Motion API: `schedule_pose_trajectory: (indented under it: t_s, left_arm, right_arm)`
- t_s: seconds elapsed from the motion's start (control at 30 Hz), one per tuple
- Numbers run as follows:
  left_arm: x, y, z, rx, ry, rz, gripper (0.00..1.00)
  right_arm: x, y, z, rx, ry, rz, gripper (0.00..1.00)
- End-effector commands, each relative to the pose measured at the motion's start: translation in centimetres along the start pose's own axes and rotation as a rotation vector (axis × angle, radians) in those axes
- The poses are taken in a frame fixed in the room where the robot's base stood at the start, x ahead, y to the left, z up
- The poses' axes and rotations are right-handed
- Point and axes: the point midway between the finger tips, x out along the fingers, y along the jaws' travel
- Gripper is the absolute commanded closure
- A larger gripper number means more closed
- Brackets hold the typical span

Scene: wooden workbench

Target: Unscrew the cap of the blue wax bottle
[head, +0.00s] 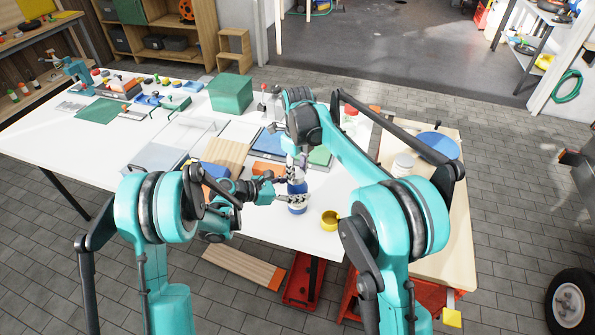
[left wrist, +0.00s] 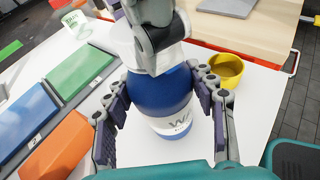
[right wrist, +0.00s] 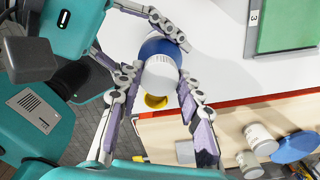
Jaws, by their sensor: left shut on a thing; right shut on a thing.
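The blue wax bottle (head: 297,209) stands upright on the white table near its front edge. In the left wrist view its blue body (left wrist: 160,92) has a white label with a "W". My left gripper (head: 284,192) is shut around the bottle body, with a finger on either side in the left wrist view (left wrist: 160,105). The white cap (right wrist: 160,76) is on top of the bottle. My right gripper (right wrist: 157,92) comes from above and is shut on the cap. Its finger hides part of the cap in the left wrist view.
A yellow cup (head: 330,220) stands close to the right of the bottle. Orange blocks (head: 268,170) and blue and green trays lie behind and left. A wooden side table (head: 440,230) with white jars (head: 402,165) and a blue disc (head: 438,145) is at the right.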

Motion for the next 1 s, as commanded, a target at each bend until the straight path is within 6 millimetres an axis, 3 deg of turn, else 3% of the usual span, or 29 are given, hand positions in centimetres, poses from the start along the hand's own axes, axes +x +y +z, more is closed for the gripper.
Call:
schedule_pose_trajectory:
  t_s: [0.17, 0.27, 1.0]
  left_arm:
    - [0.01, -0.03, -0.06, 0.001, 0.001, -0.001, 1.00]
    - [0.01, -0.03, -0.06, 0.001, 0.001, -0.001, 1.00]
    - [0.01, -0.03, -0.05, 0.001, 0.001, -0.001, 1.00]
  right_arm:
    - [0.01, -0.02, 0.00, -0.058, 0.000, 0.000, 0.99]
    - [0.00, -0.03, 0.00, -0.222, 0.000, -0.001, 0.99]
    - [-0.13, 0.02, 0.03, -2.062, 0.002, -0.001, 0.99]
